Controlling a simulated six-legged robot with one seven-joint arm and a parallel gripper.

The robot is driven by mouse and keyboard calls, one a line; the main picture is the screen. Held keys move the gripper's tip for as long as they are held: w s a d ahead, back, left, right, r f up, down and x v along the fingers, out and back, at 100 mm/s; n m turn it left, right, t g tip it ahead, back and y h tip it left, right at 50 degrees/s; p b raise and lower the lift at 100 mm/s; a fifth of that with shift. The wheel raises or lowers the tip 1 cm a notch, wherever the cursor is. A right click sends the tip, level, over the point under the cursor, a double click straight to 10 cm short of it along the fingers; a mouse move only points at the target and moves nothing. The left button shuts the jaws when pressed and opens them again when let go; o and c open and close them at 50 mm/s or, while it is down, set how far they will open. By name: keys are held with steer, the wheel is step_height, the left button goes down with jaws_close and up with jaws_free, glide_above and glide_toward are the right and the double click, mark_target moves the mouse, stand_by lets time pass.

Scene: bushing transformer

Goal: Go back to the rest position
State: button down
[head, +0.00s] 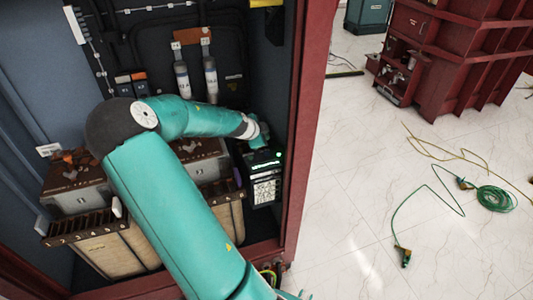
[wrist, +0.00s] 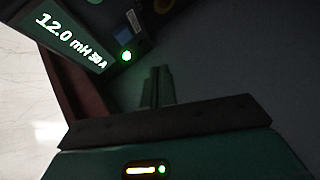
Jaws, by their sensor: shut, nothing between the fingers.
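My teal arm (head: 175,205) reaches into the open red cabinet, bent at the dark elbow joint. Its end is at the cabinet's right side, just above a black device (head: 264,190) with a small green-lit display. In the head view the fingers cannot be made out. In the wrist view my gripper (wrist: 157,72) shows as two narrow fingers together, shut and empty. The device's lit display (wrist: 72,40) reads "12.0 mH 30 A" at the upper left of the wrist view, beside a green light (wrist: 126,56). The fingers appear apart from the device.
The cabinet's red right post (head: 306,125) stands close to my arm's end. Brown-topped boxes (head: 75,190) and two bottles (head: 211,78) are inside the cabinet. Outside, a green cable coil (head: 495,199) lies on the pale floor, with a red transformer (head: 450,60) behind it.

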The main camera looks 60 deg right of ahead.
steer(key=shift+w, duration=0.1)
stand_by(0.7)
steer(key=w+a+r+n+t+y, duration=0.2)
steer(key=w+a+r+n, duration=0.2)
steer(key=a, duration=0.7)
steer(key=w+a+r+n+t+y, duration=0.25)
steer(key=w+a+n, duration=0.2)
steer(key=a, duration=0.65)
steer(key=w+a+r+n+t+y, duration=0.1)
steer(key=w+a+r+n+y, duration=0.25)
steer(key=a, duration=0.75)
steer(key=s+a+r+n, duration=0.3)
steer(key=s+a+n, duration=0.1)
steer(key=a, duration=0.4)
steer(key=s+a+r+n+t, duration=0.1)
steer(key=s+a+r+n, duration=0.3)
steer(key=a+n, duration=0.3)
steer(key=s+a+r+n+y, duration=0.1)
steer(key=s+a+r+n, duration=0.2)
steer(key=s+a+n, duration=0.2)
steer(key=a, duration=0.3)
steer(key=shift+a+r+n, duration=0.2)
steer(key=shift+a+n, duration=0.1)
steer(key=shift+n, duration=0.1)
steer(key=shift+s+d+t, duration=0.1)
steer(key=shift+d+t, duration=0.05)
steer(key=shift+t, duration=0.1)
